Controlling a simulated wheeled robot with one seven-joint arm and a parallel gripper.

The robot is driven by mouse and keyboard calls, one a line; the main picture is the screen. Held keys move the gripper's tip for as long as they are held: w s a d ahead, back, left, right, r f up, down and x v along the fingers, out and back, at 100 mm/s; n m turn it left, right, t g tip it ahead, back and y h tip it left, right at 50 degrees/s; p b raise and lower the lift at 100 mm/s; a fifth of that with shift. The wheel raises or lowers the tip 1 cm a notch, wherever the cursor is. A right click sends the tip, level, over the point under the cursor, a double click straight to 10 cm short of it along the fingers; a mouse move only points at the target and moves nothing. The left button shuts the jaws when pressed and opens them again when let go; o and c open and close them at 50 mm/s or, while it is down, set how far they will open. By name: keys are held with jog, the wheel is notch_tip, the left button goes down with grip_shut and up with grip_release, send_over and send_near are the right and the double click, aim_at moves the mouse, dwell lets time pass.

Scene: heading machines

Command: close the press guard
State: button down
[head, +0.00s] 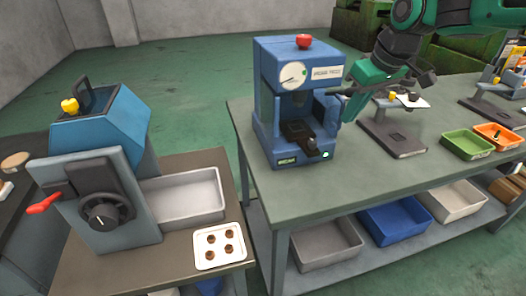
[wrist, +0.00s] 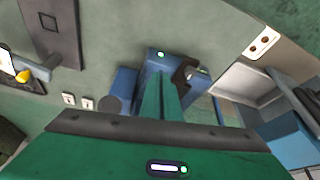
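The blue press (head: 270,105) stands on the green-topped table, with a red button on top, a round gauge and a dark bed in its open front. A blue panel (head: 347,103), which looks like the guard, stands out at the press's right side, partly hidden by my arm. My gripper (head: 342,92) is beside it at the press's upper right. In the wrist view my gripper's green fingers (wrist: 160,93) lie together with nothing visible between them. A dark bracket-like handle (wrist: 185,73) is just right of the fingertips; I cannot tell whether they touch.
A grey stand (head: 395,138) is right of the press, with a green tray (head: 467,145) and an orange tray (head: 499,137) beyond. Bins sit on the lower shelf. A blue machine with a red lever (head: 44,204) stands at left. A gap separates the tables.

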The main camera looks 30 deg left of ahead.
jog(key=shift+w+r, duration=0.1)
jog(key=s+d+r, duration=0.5)
jog(key=d+r, duration=0.1)
jog(key=r, duration=0.3)
jog(key=s+d+f+m+h, duration=0.1)
jog(key=s+d+f+m, duration=0.15)
jog(key=d, duration=0.65)
jog(key=s+d+f+m+h, duration=0.1)
jog(key=s+d+f+m, duration=0.15)
jog(key=d, duration=0.65)
jog(key=s+d+f+m+h, duration=0.1)
jog(key=d+f+m, duration=0.3)
jog(key=d, duration=0.5)
jog(key=s+d+f+m+g, duration=0.1)
jog(key=s+d+f+m, duration=0.3)
jog(key=s+d, duration=0.3)
jog(key=s+d+f+m+g, duration=0.1)
jog(key=s+d+f+m, duration=0.3)
jog(key=s, duration=1.1)
jog(key=d+f, duration=0.3)
jog(key=shift+d, duration=0.35)
jog(key=shift+s+f, duration=0.1)
